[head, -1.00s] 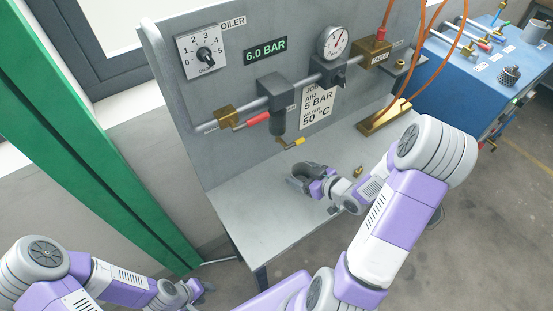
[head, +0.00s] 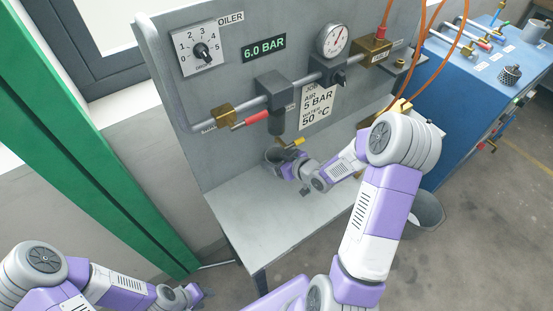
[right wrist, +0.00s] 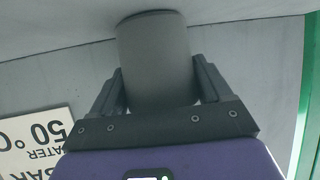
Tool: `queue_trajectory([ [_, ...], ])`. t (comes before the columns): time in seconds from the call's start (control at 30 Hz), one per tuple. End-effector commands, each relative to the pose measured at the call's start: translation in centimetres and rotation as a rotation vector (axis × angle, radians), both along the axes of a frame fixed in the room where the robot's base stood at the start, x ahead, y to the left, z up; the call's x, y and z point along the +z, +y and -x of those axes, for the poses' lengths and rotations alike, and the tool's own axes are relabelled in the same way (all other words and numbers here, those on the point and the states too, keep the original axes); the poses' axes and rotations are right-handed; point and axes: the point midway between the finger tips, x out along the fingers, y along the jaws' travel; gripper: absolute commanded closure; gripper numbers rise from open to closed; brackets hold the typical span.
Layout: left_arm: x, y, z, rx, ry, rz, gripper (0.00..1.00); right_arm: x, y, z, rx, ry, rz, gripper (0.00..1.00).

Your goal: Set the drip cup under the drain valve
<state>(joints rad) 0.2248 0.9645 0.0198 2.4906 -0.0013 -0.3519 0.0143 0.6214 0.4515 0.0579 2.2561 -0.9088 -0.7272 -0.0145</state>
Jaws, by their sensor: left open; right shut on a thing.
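The drip cup (head: 271,155) is a dark grey cylinder close to the back panel, below the filter's dark bowl (head: 277,124). The drain valve (head: 293,144), with a yellow lever, shows just above and to the right of the cup; whether the cup is exactly beneath its outlet cannot be told. My right gripper (head: 283,165) is shut on the cup. In the right wrist view, the cup (right wrist: 155,62) sits between both fingers of the right gripper (right wrist: 158,90). Whether its base touches the bench is unclear. My left gripper (head: 203,294) is open and empty, low beside the bench.
The grey bench top (head: 262,205) is clear at front left. Above are a red-handled valve (head: 252,120), a gauge (head: 333,40) and a job card (head: 317,104). A grey bucket (head: 428,212) stands right of the bench. Orange hoses (head: 412,62) hang at right.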

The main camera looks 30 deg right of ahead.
Motion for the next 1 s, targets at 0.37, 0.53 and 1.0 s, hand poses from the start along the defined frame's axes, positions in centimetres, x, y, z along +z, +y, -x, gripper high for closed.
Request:
queue_trajectory([
  [0.37,-0.3,0.0,0.0,0.000,0.000,0.000,0.57,-0.3,0.0,0.0,0.000,0.000,0.000,0.00],
  [0.53,-0.3,0.0,0.0,0.000,0.000,0.000,0.57,-0.3,0.0,0.0,0.000,0.000,0.000,0.00],
  [1.0,1.9,0.0,0.0,0.000,0.000,0.000,0.57,3.0,-1.7,5.4,-0.005,0.002,0.002,0.00],
])
